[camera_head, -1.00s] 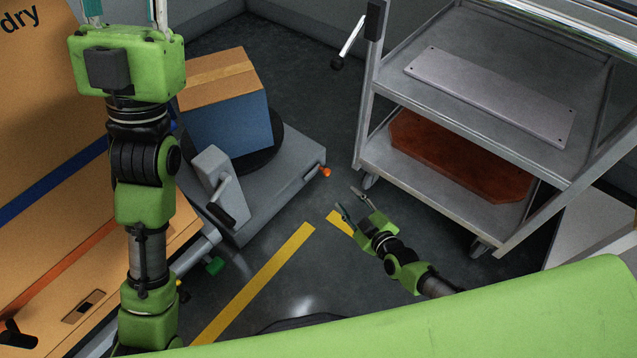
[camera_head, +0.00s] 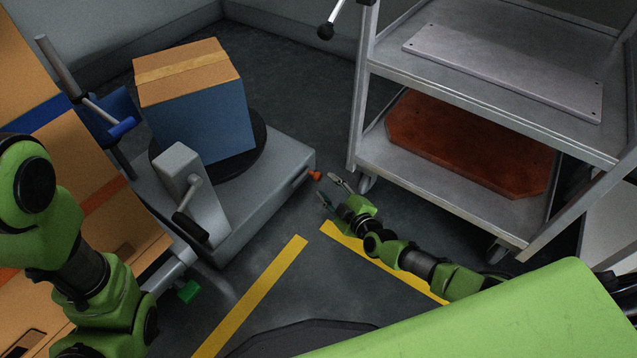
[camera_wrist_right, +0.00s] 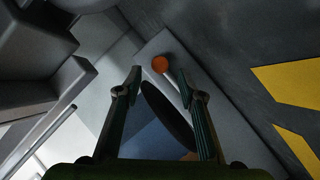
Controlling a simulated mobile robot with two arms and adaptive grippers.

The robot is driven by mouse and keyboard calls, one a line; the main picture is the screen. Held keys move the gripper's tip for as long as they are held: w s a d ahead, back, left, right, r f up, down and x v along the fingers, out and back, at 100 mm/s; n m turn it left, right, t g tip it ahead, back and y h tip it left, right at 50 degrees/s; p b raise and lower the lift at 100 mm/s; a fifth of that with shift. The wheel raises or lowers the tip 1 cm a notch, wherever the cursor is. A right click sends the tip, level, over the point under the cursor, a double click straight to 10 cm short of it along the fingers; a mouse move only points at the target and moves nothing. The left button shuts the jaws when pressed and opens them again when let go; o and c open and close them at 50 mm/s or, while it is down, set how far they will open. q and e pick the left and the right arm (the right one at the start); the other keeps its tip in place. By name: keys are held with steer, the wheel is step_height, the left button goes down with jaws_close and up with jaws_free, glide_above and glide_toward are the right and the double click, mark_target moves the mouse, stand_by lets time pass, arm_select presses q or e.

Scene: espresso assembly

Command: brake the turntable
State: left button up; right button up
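The turntable (camera_head: 262,150) is a black disc on a grey base (camera_head: 270,192). A blue box with a brown top (camera_head: 205,118) sits on it. An orange knob (camera_head: 315,176) sticks out on a short stem from the base's right end. My right gripper (camera_head: 330,190) is open, with its fingertips just right of the knob and nothing held. In the right wrist view the knob (camera_wrist_right: 160,64) shows between the tips of the open gripper (camera_wrist_right: 155,80), nearer the right finger; whether they touch is unclear. My left arm is at the left edge, its gripper out of view.
A grey post with a black-handled crank (camera_head: 190,195) stands on the base's near side. A metal shelf cart (camera_head: 480,130) with a reddish-brown board stands right of my right gripper. Dark floor with yellow stripes (camera_head: 250,295) lies open between.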

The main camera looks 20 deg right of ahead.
mark_target(320, 179)
steer(key=b+x, duration=0.3)
steer(key=x, duration=0.2)
steer(key=shift+w+f+b, duration=0.3)
steer(key=shift+w+a+b, duration=0.15)
steer(key=shift+w+b, duration=0.15)
steer(key=shift+w, duration=0.3)
jaws_close()
